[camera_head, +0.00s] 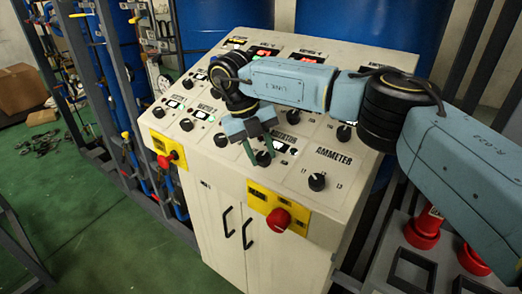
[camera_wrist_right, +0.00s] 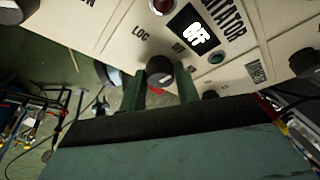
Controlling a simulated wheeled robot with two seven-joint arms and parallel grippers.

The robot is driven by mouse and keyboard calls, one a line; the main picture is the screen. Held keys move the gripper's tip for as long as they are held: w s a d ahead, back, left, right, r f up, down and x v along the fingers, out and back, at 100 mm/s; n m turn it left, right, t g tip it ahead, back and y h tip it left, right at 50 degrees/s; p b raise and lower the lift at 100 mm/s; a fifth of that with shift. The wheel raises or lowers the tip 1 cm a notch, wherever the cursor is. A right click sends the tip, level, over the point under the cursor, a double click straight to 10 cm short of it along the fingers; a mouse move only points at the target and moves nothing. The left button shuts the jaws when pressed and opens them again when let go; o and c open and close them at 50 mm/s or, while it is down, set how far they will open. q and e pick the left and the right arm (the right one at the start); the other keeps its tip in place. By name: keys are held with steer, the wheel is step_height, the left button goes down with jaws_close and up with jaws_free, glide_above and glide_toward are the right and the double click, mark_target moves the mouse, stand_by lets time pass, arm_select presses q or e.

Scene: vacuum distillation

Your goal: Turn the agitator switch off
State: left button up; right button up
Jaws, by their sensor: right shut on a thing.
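The agitator switch is a black knob (camera_head: 263,158) on the sloped top of the white control panel. My right gripper (camera_head: 259,150) points down at the knob. In the wrist view its two green fingers (camera_wrist_right: 162,84) stand on either side of the knob, shut on it. The fingers hide part of the knob in the head view. My left gripper is not in view.
The AMMETER knob (camera_head: 317,181) is close by on the right. Red emergency buttons on yellow plates (camera_head: 278,219) sit on the panel's front edge. Several other knobs and lit displays fill the panel. Blue tanks (camera_head: 205,27) stand behind. Green floor (camera_head: 100,220) is open at left.

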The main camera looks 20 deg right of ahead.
stand_by(0.5)
steer(key=o, duration=1)
steer(key=shift+c, duration=0.2)
steer(key=v, duration=1.3)
steer(key=shift+r, duration=0.25)
steer(key=shift+a, duration=0.1)
